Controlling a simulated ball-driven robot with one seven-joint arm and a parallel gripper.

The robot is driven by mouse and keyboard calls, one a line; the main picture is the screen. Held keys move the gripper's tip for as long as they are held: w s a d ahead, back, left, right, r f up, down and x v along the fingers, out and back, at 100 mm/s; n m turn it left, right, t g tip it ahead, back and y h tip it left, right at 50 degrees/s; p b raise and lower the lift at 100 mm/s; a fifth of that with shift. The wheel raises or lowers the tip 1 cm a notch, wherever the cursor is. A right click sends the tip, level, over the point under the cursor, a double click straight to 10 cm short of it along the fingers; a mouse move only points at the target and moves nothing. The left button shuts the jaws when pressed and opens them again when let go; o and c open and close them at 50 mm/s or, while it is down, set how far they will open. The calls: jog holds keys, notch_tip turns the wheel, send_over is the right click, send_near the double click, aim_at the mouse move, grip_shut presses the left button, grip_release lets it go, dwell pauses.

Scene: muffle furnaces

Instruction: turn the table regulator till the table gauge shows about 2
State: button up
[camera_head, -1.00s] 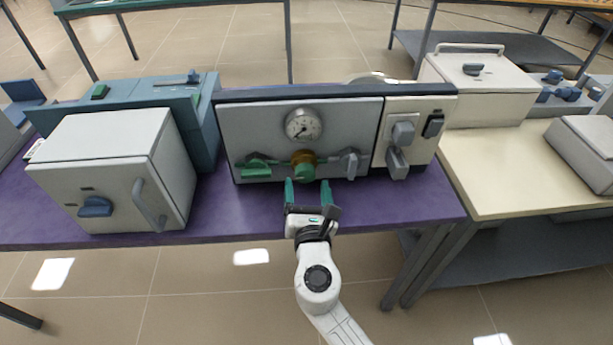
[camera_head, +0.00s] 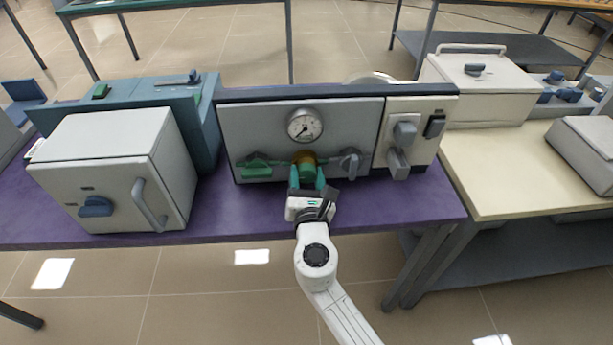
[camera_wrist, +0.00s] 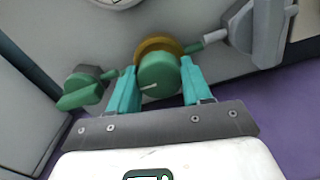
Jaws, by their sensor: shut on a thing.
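The table regulator is a green round knob (camera_wrist: 160,78) with a white mark line, set on a brass body (camera_head: 304,156) at the bottom middle of the grey panel. My gripper (camera_head: 307,180) is at the knob, its teal fingers one on each side of it; it is shut on the knob in the wrist view (camera_wrist: 155,85). The table gauge (camera_head: 304,125) is a round white dial above the knob. Its needle is too small to read surely. The wrist view shows only the dial's lower edge (camera_wrist: 118,2).
A green-handled valve (camera_head: 257,166) is left of the knob and a grey-handled valve (camera_head: 350,163) is right of it. Grey switches (camera_head: 404,132) sit further right. A white furnace (camera_head: 115,165) stands left on the purple table (camera_head: 240,215). The table front is clear.

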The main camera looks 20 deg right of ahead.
jog(key=c, duration=0.4)
jog(key=shift+m+b, duration=0.35)
jog(key=shift+m, duration=0.05)
jog(key=m+b, duration=0.2)
jog(key=shift+f+m, duration=0.15)
jog(key=shift+m, duration=0.15)
jog(key=m+b, duration=0.2)
jog(key=m, duration=0.1)
jog(key=shift+m, duration=0.4)
jog(key=m+b, duration=0.4)
jog(key=m, duration=0.1)
jog(key=shift+m+b, duration=1.15)
jog(key=shift+m, duration=0.65)
